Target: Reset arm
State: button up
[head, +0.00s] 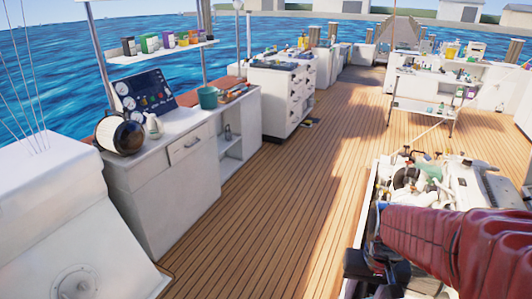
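My arm, in a red ribbed sleeve, reaches in from the right edge at the lower right of the head view. A dark part at its left end, which seems to be my gripper (374,268), is partly cut off by the bottom edge. Its fingers cannot be made out, so I cannot tell whether it is open or holds anything. Just behind the arm is the engine hatch with a white engine (428,178) in it. The arm hides the near part of the hatch.
A white cabinet (160,200) on the left carries a gauge panel (143,95), a round lamp-like item (119,134) and a teal pot (208,97). A drawer unit (282,95) stands beyond. A shelf rack (424,108) stands at the right. The plank deck (270,215) between is clear.

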jog(key=s+a+r+n+t, duration=0.1)
jog(key=s+a+r+t, duration=0.1)
jog(key=r, duration=0.5)
jog(key=s+a+r+n+t, duration=0.1)
jog(key=s+a+r+t, duration=0.2)
jog(key=r, duration=0.3)
jog(key=shift+s+a+r+n, duration=0.4)
jog(key=shift+a, duration=0.45)
dwell(0.6)
